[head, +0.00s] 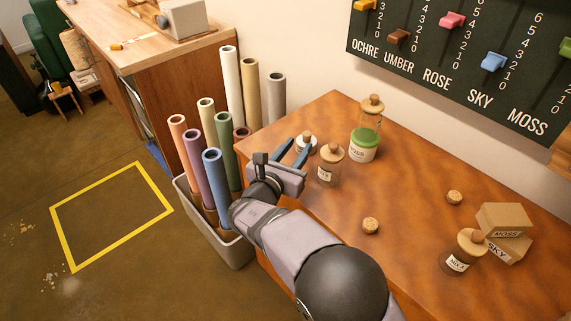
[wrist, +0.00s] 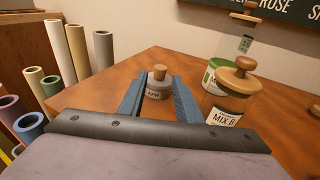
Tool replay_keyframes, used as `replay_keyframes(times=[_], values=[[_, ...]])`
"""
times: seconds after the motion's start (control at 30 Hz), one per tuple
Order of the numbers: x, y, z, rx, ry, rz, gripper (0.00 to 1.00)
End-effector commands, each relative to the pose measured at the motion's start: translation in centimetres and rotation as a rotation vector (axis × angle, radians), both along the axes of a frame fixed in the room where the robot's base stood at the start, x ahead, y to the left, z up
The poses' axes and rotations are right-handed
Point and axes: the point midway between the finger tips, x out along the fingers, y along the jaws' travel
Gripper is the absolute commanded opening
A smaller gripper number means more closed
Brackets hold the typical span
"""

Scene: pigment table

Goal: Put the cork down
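My gripper (head: 293,149) is open over the table's left part, its two blue fingers spread. In the wrist view my gripper (wrist: 157,88) has a small pale jar (wrist: 157,88) between or just beyond its fingertips, with gaps at both sides. This jar (head: 301,147) has a brown cork-like knob (wrist: 160,71) on top, and I see nothing held. One cork-like piece (head: 370,226) lies on the table's front middle. Another (head: 454,197) lies farther right. I cannot tell which one is the task's cork.
The MIX B jar (wrist: 222,104) stands right of my fingers; a green-lidded tub (head: 363,149) and a tall jar (head: 372,105) stand behind. Boxes (head: 503,218) and another jar (head: 457,260) are at the right. Rolled tubes (head: 220,165) stand left.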

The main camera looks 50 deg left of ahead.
Motion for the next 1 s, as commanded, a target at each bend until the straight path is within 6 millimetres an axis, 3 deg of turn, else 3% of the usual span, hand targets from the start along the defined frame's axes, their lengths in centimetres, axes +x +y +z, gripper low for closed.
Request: replay_keyframes(times=[0.2, 0.4, 1.0], values=[[-3.8, -1.5, 0.6, 0.000, 0.000, 0.003, 0.31], [-5.9, -2.5, 0.9, 0.000, 0.000, 0.001, 0.31], [-6.7, -2.9, 1.1, 0.000, 0.000, 0.000, 0.31]])
